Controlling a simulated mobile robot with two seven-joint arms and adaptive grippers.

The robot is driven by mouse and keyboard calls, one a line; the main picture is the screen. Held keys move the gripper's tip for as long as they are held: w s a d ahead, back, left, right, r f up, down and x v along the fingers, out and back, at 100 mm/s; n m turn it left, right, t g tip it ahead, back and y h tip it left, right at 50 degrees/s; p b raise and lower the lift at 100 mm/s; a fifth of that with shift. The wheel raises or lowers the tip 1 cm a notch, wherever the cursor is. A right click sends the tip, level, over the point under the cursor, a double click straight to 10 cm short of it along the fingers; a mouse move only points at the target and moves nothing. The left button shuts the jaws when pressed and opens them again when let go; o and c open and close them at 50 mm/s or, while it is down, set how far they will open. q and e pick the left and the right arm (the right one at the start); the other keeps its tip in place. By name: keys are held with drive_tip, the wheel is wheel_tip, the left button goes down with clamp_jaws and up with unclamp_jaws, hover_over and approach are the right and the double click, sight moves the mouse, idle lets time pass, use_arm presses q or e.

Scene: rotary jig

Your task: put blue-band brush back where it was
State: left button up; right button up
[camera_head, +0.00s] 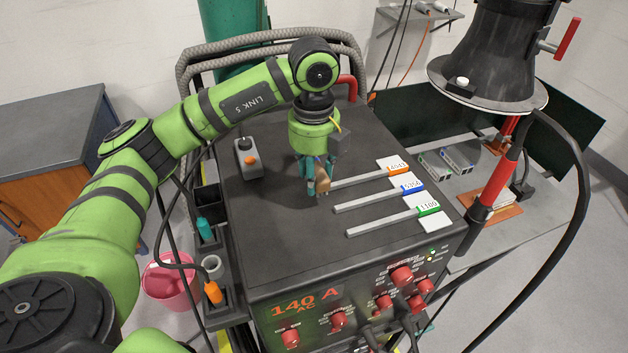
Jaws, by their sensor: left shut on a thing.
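My left gripper (317,178) points down over the dark top of the welding machine (275,215). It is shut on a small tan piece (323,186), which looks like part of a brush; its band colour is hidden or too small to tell. The piece is close to the machine top; I cannot tell whether it touches. A side rack (228,290) on the machine's left holds a teal-topped item (204,228), a grey cup-like holder (212,265) and an orange-topped item (213,292). My right gripper is out of view.
Three grey rods with orange (398,169), blue (412,187) and green (428,208) tags lie right of the gripper. A grey control box with an orange button (247,160) stands to its left. A pink bucket (168,285) is on the floor. The machine top's front left is clear.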

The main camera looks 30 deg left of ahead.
use_arm(q)
wheel_tip(320, 180, down, 3)
drive_tip(key=shift+f+p, duration=0.2)
drive_tip(key=shift+p, duration=0.65)
drive_tip(key=shift+f, duration=0.2)
drive_tip(key=shift+f, duration=0.1)
drive_tip(key=o, duration=0.6)
drive_tip(key=shift+f, duration=0.1)
drive_tip(key=o, duration=0.4)
